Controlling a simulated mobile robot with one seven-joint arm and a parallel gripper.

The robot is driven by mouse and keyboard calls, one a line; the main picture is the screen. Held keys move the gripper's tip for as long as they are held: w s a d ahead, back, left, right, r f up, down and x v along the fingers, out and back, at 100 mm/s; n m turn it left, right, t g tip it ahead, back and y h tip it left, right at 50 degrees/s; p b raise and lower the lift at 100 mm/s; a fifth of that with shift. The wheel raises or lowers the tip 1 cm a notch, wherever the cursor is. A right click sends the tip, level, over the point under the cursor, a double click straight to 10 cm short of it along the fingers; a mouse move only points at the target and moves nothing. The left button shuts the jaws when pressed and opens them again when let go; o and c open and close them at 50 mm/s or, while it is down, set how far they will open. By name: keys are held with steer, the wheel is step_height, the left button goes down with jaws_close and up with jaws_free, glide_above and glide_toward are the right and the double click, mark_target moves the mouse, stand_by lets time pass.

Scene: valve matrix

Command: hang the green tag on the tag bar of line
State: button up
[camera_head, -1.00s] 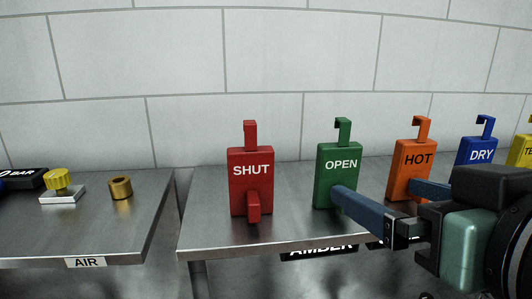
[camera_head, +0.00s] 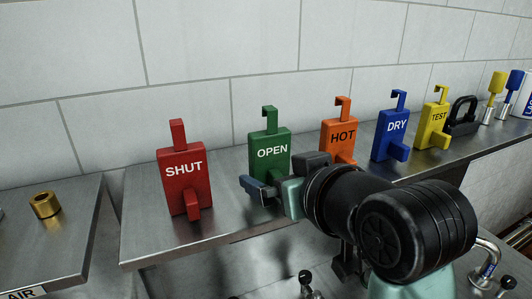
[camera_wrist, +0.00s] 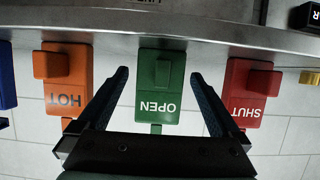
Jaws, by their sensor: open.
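The green tag (camera_head: 270,148), marked OPEN and with a hook on top, stands upright on the steel shelf between the red SHUT tag (camera_head: 185,178) and the orange HOT tag (camera_head: 339,140). My gripper (camera_head: 258,190) is in front of the green tag, partly hidden behind my wrist in the head view. In the wrist view my gripper (camera_wrist: 163,85) is open, with one blue finger on each side of the green tag (camera_wrist: 161,85), and gaps show between fingers and tag. No tag bar can be made out.
A blue DRY tag (camera_head: 393,132), a yellow TEST tag (camera_head: 435,122) and a black padlock (camera_head: 464,114) stand farther right along the shelf (camera_head: 235,208). A brass fitting (camera_head: 44,205) sits on the separate left shelf. A tiled wall (camera_head: 190,50) is behind.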

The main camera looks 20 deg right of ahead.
steer(key=shift+w+a+f, duration=0.1)
steer(key=shift+w+f, duration=0.15)
steer(key=shift+w, duration=0.35)
steer(key=c, duration=1.5)
steer(key=shift+r, duration=0.1)
steer(key=shift+c, duration=0.2)
